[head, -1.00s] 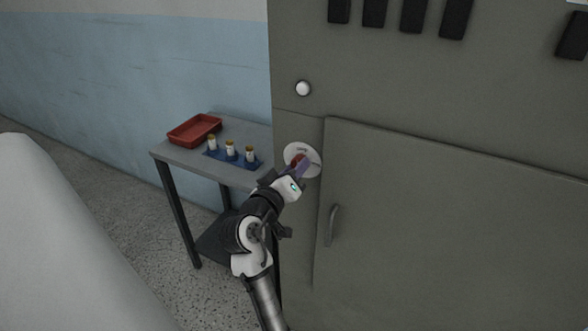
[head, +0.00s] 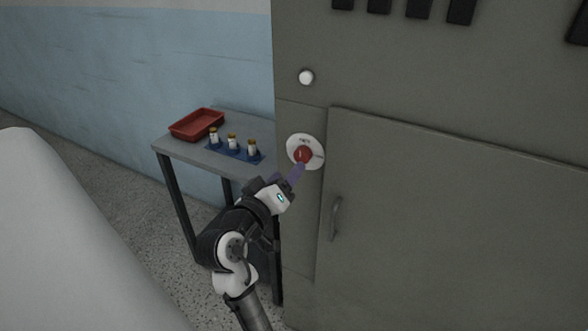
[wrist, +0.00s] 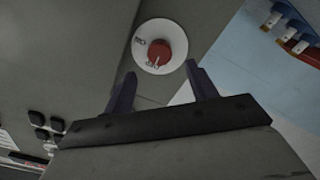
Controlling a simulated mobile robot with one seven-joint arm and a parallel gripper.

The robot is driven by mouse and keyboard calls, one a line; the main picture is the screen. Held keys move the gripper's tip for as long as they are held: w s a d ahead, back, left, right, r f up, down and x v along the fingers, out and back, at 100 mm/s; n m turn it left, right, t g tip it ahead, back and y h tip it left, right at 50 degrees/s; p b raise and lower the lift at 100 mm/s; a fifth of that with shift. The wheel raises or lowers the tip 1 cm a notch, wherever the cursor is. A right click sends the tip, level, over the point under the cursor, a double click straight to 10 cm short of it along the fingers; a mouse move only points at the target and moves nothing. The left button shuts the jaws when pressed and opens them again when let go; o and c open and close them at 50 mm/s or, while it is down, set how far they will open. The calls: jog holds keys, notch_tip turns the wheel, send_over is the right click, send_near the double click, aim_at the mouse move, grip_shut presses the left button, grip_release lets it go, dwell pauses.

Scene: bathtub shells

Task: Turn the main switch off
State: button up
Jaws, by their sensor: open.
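The main switch is a red knob (head: 303,155) on a round white plate (head: 292,143), mounted on the front of the grey-green cabinet near its left edge. In the wrist view the red knob (wrist: 158,52) shows clear of the fingers, with a white mark on it and lettering on the plate (wrist: 150,28). The lettering is tilted and hard to read. My gripper (head: 297,172) is just below and in front of the knob, pointing at the cabinet. In the wrist view my gripper (wrist: 160,85) is open and empty, its two fingers apart, with the knob beyond them.
A white round button or lamp (head: 306,77) sits above the switch. The cabinet door (head: 450,220) has a handle (head: 335,218) to the lower right. A small table (head: 185,150) at left holds a red tray (head: 196,125) and several bottles (head: 233,143) in a blue rack.

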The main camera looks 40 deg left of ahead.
jog(key=b+v, duration=0.1)
jog(key=v, duration=0.6)
jog(key=shift+s, duration=0.4)
